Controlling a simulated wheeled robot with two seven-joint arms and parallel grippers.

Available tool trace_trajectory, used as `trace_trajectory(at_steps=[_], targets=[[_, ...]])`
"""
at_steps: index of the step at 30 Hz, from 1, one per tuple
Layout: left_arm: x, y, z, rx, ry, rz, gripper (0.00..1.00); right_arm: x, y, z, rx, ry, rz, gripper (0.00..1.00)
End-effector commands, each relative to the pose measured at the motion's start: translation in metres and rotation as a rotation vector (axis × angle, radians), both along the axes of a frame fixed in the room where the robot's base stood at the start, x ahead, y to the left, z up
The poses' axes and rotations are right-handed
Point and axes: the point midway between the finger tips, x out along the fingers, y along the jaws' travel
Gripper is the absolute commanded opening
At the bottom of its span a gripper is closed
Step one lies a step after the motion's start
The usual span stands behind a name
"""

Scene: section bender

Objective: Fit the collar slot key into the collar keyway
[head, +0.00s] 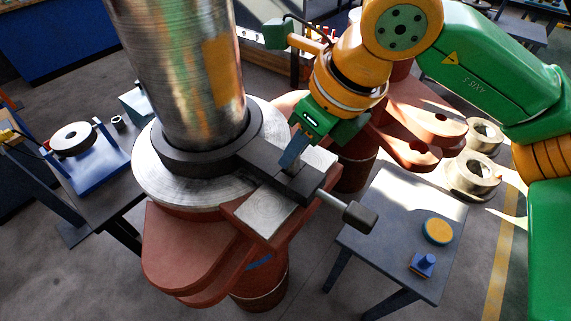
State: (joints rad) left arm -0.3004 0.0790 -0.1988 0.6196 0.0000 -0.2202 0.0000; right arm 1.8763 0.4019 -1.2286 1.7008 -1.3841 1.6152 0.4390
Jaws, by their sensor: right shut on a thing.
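The dark collar (187,163) sits around the base of a large shiny metal cylinder (180,70) on a round silver plate. A dark block-like arm of the collar (268,166) reaches to the right and ends in a screw with a dark knob (360,217). My right gripper (302,138) is above this arm, shut on a blue-grey flat piece, which looks like the collar slot key (293,152). The key is tilted, its lower end at or just above the arm. The keyway is largely hidden there, and I cannot tell whether the key is in it. My left gripper is not in view.
A grey table (400,215) at the lower right holds a yellow-topped disc (437,231) and a small blue block (424,264). Red machine arms (190,255) lie below the plate.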

Motion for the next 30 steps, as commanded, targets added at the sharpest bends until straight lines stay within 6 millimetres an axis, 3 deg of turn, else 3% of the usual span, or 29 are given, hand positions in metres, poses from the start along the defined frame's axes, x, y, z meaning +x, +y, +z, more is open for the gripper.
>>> trace_trajectory(at_steps=[1, 7, 15, 16, 19, 27, 30], targets=[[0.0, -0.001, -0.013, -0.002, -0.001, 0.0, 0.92, 0.0, 0.001, -0.017, -0.004, 0.006, 0.0, 0.0], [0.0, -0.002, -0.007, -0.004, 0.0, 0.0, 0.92, 0.0, 0.001, -0.011, -0.004, 0.006, 0.0, 0.0], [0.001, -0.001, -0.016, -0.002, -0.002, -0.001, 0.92, 0.0, 0.001, -0.019, -0.002, 0.004, 0.001, 0.0], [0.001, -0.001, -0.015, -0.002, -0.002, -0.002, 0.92, 0.0, 0.001, -0.018, -0.003, 0.004, 0.001, 0.27], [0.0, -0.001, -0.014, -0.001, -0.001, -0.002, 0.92, 0.0, 0.001, -0.017, -0.003, 0.004, 0.001, 0.52], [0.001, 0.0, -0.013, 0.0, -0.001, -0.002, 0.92, 0.0, 0.001, -0.016, -0.002, 0.004, 0.001, 0.52], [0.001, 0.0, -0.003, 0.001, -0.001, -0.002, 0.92, 0.0, 0.001, -0.007, -0.002, 0.004, 0.001, 0.52]])
